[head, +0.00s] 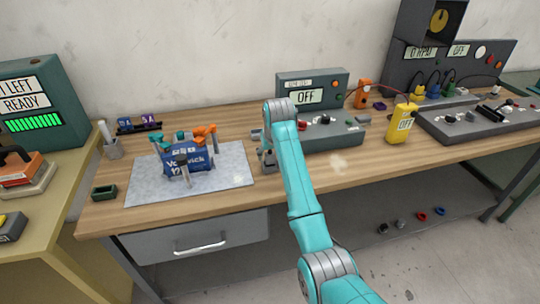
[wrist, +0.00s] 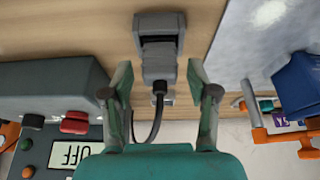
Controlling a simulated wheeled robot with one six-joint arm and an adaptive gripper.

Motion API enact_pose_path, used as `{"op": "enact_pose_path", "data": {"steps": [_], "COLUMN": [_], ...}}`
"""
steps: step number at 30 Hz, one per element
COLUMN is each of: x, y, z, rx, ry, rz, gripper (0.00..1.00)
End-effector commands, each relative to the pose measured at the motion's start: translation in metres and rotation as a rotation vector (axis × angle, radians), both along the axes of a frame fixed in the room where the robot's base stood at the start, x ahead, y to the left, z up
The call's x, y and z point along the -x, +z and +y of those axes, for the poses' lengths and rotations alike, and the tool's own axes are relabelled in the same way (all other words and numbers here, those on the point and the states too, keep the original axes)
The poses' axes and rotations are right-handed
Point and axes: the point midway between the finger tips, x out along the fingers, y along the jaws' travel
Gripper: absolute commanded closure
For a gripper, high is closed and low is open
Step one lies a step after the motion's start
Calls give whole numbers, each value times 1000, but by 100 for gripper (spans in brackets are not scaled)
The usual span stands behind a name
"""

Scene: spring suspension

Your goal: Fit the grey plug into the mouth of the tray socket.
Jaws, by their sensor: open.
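A grey block-shaped connector assembly shows in the wrist view on the wooden bench top. Its dark upper housing (wrist: 160,22) has a shadowed recess, and a lighter grey plug-like body (wrist: 159,66) lies just below it. I cannot tell for sure which part is the plug and which the tray socket, or whether they are joined. A black cable (wrist: 156,121) curves down from the lower end. My gripper (wrist: 160,66) is open, with one finger on each side of the lighter body and visible gaps. In the head view my arm mostly hides this spot.
A grey control unit with an OFF display (head: 308,97) stands close on the right. A yellow meter (head: 402,124) stands farther right. The bench front edge is close below my arm.

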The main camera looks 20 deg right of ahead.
Motion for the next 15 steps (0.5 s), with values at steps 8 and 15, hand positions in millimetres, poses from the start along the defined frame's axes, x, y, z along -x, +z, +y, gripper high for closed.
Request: {"op": "enact_pose_path", "data": {"steps": [8, 15], "x": [19, 36], "y": [49, 87], "z": [0, 0], "rx": [0, 0], "ry": [0, 0], "rz": [-4, -3], "gripper": [40, 40]}}
